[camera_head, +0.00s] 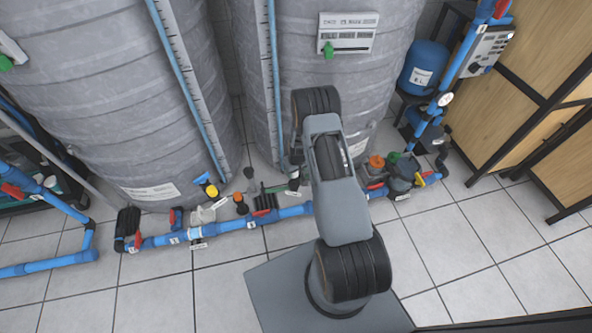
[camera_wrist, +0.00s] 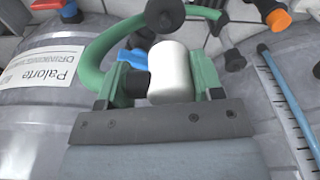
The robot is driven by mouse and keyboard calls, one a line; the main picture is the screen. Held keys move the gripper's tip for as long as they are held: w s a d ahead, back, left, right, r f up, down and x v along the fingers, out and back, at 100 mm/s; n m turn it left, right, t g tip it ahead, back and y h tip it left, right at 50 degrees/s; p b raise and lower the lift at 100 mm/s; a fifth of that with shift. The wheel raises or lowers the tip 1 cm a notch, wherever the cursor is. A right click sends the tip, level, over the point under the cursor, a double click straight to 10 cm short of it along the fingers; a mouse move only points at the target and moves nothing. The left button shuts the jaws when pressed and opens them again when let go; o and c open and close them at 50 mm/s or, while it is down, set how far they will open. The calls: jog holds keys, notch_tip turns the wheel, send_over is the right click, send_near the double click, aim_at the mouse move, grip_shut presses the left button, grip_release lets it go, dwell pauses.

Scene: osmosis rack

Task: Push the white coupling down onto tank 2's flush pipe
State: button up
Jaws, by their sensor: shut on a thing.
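The white coupling (camera_wrist: 172,72) is a short white cylinder in the wrist view. My gripper (camera_wrist: 157,74) is shut on it, with green fingers on either side. A black fitting (camera_wrist: 134,84) lies beside it on the left, also between the fingers. A dark round piece (camera_wrist: 165,14) shows just beyond the coupling; I cannot tell whether it is the flush pipe's end or whether they touch. In the head view my arm reaches down beside the middle grey tank (camera_head: 330,90) and hides most of the gripper and coupling.
A green hose (camera_wrist: 97,48) curves around the left of the gripper, near a blue lever (camera_wrist: 132,58). An orange cap (camera_wrist: 278,18) is at the upper right. Blue pipework (camera_head: 225,227) with valves runs along the floor before the tanks. The tiled floor (camera_head: 490,250) at right is clear.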

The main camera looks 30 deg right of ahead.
aim_at(296, 182)
jog(key=shift+f+b, duration=1.65)
jog(key=shift+f, duration=1)
jog(key=shift+b, duration=0.4)
dwell(0.5)
jog(key=shift+f+b, duration=0.4)
jog(key=o, duration=1)
jog(key=shift+c, duration=0.2)
notch_tip(296, 182, up, 14)
jog(key=s+p, duration=0.1)
jog(key=p, duration=0.4)
jog(key=shift+s+f, duration=0.15)
jog(key=shift+s, duration=0.25)
